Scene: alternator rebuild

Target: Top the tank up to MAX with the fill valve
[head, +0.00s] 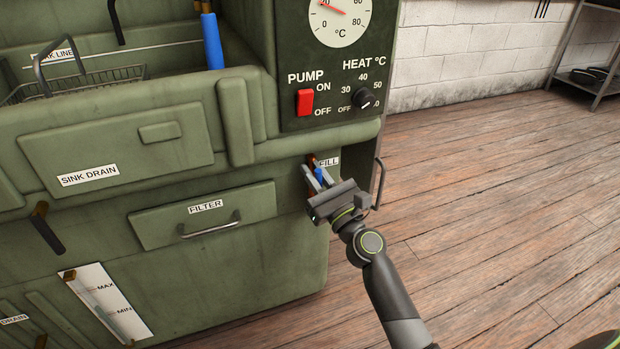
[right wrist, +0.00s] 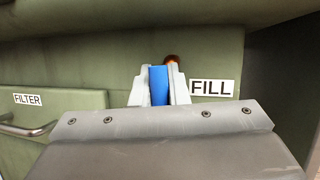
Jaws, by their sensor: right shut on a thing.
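The fill valve has a blue handle (head: 319,174) and a copper-coloured body (head: 311,160) beside the FILL label (head: 328,161) on the green machine's front. My right gripper (head: 317,179) is shut on the blue handle. In the right wrist view the handle (right wrist: 159,86) stands upright between the two grey fingers, left of the FILL label (right wrist: 212,88). The tank's level gauge (head: 100,290) is at the lower left, with MAX and MIN marks. Its lower part looks grey-blue near MIN, but the exact level is hard to read. My left gripper is not in view.
A FILTER drawer (head: 203,218) is left of the valve, with the SINK DRAIN panel (head: 110,165) above it. A red pump switch (head: 305,102) and heat knob (head: 364,99) sit above the valve. A vertical bar handle (head: 379,185) is close on the right. Open wooden floor (head: 500,200) lies beyond.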

